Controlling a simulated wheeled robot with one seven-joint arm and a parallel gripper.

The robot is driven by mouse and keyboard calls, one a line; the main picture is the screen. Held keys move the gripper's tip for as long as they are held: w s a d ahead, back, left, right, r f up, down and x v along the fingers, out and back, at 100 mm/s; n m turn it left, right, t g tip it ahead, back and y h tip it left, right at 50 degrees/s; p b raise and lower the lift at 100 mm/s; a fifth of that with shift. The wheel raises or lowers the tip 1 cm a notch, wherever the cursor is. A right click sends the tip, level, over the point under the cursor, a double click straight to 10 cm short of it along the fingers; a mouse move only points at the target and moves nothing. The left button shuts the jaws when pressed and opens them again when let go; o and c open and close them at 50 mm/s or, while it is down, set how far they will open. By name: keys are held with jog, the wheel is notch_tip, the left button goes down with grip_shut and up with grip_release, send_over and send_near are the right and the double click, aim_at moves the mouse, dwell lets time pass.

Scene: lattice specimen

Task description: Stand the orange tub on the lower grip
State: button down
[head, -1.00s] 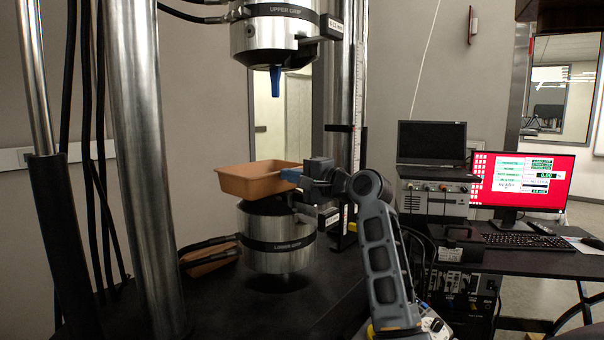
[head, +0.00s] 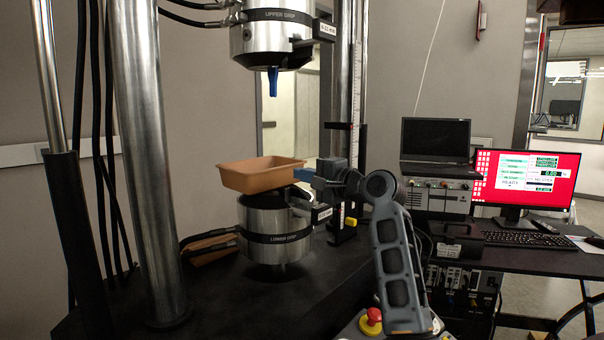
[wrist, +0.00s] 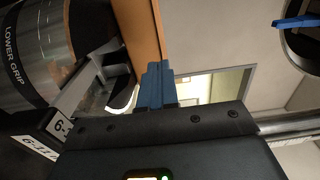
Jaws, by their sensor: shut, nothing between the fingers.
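The orange tub (head: 260,178) sits upright on top of the lower grip (head: 277,222), its open side up. It overhangs the grip to the left in the head view. My gripper (head: 300,174) is at the tub's right end, with its blue fingers shut and empty. In the wrist view the closed fingertips (wrist: 154,72) lie right beside the tub's wall (wrist: 142,28); I cannot tell whether they touch it. The lower grip also shows at the left of the wrist view (wrist: 22,65). The contact under the tub is mostly hidden.
The upper grip (head: 272,38) with a blue piece (head: 273,80) hangs above the tub. A thick steel column (head: 140,170) stands to the left. Labelled brackets (head: 322,213) stick out right of the lower grip, below my gripper. A red-screened monitor (head: 525,180) is at right.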

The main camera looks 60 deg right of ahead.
jog(key=b+v, duration=0.1)
jog(key=v, duration=0.7)
jog(key=shift+s, duration=0.3)
jog(key=shift+a+f, duration=0.1)
